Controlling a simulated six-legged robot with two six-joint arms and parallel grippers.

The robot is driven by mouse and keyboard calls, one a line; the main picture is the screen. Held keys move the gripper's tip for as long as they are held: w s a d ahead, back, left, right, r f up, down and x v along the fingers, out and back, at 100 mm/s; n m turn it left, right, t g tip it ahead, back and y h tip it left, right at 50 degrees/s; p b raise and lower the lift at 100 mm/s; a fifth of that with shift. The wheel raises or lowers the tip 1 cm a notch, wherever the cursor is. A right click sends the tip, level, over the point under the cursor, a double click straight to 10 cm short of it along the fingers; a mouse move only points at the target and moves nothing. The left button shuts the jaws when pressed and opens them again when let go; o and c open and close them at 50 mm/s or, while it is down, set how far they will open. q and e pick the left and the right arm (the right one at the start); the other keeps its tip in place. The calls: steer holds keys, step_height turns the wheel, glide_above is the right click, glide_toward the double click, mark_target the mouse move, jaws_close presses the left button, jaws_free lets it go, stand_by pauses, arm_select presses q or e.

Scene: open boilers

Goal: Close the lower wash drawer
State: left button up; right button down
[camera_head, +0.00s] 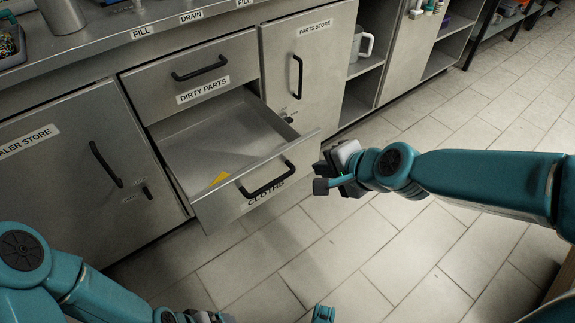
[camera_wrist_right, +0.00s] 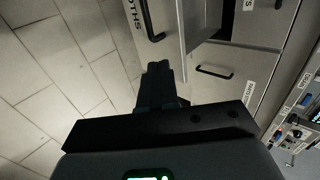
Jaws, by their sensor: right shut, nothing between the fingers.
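The lower wash drawer (camera_head: 225,148), labelled CLOTHS, is pulled well out below the closed DIRTY PARTS drawer (camera_head: 190,75). Its black bar handle (camera_head: 268,180) is on the front panel, and a small yellow piece (camera_head: 219,178) shows inside. My right gripper (camera_head: 326,180) is shut and empty, just right of the drawer front and apart from it in the head view. In the right wrist view its closed fingers (camera_wrist_right: 160,75) point toward the drawer's front panel (camera_wrist_right: 165,50) and handle (camera_wrist_right: 152,22).
The PARTS STORE door (camera_head: 308,70) right of the drawers and the left store door (camera_head: 75,165) are closed. A counter (camera_head: 120,40) runs above. Open shelves (camera_head: 362,85) hold a white jug (camera_head: 361,44). The tiled floor (camera_head: 340,240) before the drawer is clear.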

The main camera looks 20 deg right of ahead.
mark_target(282, 157)
steer(key=x, duration=0.4)
steer(key=w+r+b+x, duration=0.1)
steer(key=x, duration=0.7)
steer(key=shift+w+a+r+b, duration=0.2)
steer(key=shift+a+r+b, duration=0.1)
steer(key=shift+b, duration=0.1)
steer(key=shift+w+a, duration=0.1)
steer(key=shift+w, duration=0.15)
steer(key=shift+w+a+f, duration=0.1)
steer(key=shift+w+f, duration=0.1)
steer(key=shift+w, duration=0.1)
steer(key=shift+a, duration=0.1)
